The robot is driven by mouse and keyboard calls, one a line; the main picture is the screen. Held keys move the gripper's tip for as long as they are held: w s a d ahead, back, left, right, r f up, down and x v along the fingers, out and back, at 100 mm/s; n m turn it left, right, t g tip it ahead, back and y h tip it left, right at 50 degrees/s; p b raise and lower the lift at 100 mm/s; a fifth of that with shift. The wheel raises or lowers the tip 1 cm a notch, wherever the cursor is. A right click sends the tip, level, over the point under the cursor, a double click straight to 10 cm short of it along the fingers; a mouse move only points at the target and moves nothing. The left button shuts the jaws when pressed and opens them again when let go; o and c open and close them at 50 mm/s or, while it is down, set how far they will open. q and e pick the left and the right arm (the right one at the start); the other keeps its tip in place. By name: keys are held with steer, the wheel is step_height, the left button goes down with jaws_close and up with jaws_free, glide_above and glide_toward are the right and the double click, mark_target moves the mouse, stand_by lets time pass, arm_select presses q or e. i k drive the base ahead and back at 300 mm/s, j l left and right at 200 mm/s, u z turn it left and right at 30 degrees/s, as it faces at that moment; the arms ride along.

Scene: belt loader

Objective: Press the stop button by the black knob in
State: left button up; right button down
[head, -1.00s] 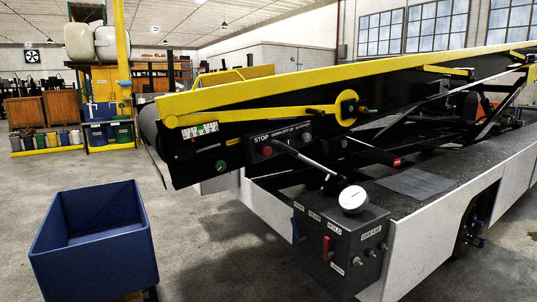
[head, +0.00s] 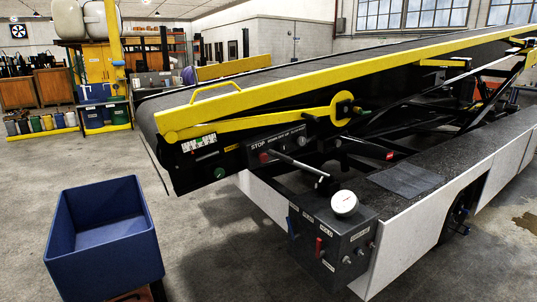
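The red stop button (head: 264,157) sits on a black control strip on the side of the belt loader (head: 290,90), just under a white STOP label (head: 258,147). A dark rod with a pale end runs from near the button to the lower right, partly in front of the strip. Small dark knobs show further right on the strip; I cannot tell which is the black knob. A green round knob (head: 220,173) sits lower left of the button. Neither of my grippers is in view, and nothing touches the button.
The concrete floor between bin and loader is clear. Shelving stands far behind.

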mark_target(263, 158)
steer(key=i+u, duration=0.1)
steer(key=i, duration=0.5)
steer(key=i+l+u, duration=0.1)
steer(key=i, duration=0.5)
steer(key=i+l+u, duration=0.15)
steer(key=i, duration=0.4)
